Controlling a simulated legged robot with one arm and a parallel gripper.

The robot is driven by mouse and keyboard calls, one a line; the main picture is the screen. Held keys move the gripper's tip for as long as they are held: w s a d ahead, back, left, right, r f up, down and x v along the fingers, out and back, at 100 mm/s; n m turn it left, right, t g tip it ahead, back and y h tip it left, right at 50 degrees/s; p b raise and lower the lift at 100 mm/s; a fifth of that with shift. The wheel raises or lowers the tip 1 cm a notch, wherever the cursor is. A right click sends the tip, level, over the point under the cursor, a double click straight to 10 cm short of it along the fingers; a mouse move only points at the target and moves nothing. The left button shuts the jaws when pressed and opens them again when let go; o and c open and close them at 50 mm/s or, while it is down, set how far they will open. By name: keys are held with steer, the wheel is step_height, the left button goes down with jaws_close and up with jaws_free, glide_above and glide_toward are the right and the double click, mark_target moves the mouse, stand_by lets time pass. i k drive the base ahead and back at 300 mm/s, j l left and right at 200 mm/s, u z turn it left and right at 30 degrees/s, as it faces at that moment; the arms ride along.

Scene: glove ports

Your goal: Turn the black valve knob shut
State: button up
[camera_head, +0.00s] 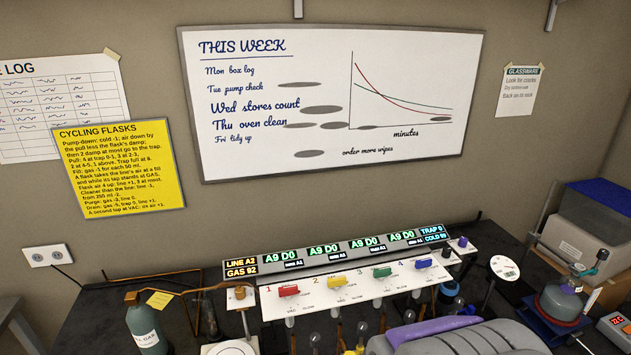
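A small black knob (447,252) stands at the right end of the white manifold panel (345,297). A second dark, bluish knob (462,242) sits just right of and behind it. Both are too small for me to tell how far they are turned. The panel carries red (288,290), yellow (337,282), green (382,272) and blue (423,263) taps, numbered 1 to 4.
Lit displays (350,250) run behind the taps. A gas cylinder (146,325) stands at the left, glassware hangs below the panel. A round white dial (504,268) and a blue-grey vessel (561,301) stand to the right of the knobs. A whiteboard (430,60) hangs behind.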

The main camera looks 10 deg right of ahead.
mark_target(447, 251)
steer(key=z, duration=1.05)
